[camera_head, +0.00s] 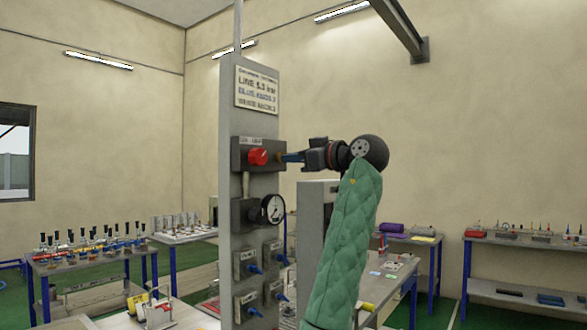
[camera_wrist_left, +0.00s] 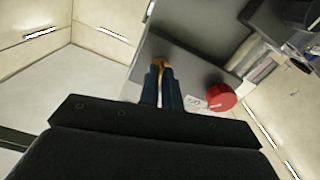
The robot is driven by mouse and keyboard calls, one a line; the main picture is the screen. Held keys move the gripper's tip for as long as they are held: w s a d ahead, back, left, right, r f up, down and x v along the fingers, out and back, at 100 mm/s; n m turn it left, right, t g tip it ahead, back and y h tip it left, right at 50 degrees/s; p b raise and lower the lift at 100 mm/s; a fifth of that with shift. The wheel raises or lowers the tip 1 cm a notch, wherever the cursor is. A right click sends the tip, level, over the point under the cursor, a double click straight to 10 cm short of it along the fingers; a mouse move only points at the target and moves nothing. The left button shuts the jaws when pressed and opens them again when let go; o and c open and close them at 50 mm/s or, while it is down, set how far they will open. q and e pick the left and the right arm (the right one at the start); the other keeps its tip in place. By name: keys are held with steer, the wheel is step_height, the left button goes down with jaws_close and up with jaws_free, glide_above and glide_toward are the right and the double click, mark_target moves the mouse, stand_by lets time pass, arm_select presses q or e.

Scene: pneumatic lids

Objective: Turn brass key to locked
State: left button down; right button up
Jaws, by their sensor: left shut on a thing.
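The brass key (camera_wrist_left: 160,62) shows as a small gold piece between the blue fingertips of my left gripper (camera_wrist_left: 163,80) in the left wrist view. The gripper is shut on it. In the head view my left gripper (camera_head: 290,157) reaches from the right to the switch box (camera_head: 243,147) on a grey upright panel, and the fingers hide most of the key. The key's angle and its lock marks cannot be read. A red knob (camera_head: 258,156) sits just left of the fingertips; it also shows in the left wrist view (camera_wrist_left: 221,97). My right gripper is out of view.
A sign (camera_head: 257,89) is above. Tables with small items stand behind, such as the left one (camera_head: 88,257). Open air lies right of the panel's top.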

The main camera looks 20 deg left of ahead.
arm_select(q)
steer(key=shift+r+m+b, duration=0.15)
steer(key=shift+m+b, duration=1.35)
steer(key=shift+m, duration=4.2)
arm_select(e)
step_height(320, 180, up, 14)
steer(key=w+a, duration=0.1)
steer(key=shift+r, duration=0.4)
arm_select(q)
steer(key=c, duration=1.6)
jaws_free()
steer(key=shift+d, duration=0.1)
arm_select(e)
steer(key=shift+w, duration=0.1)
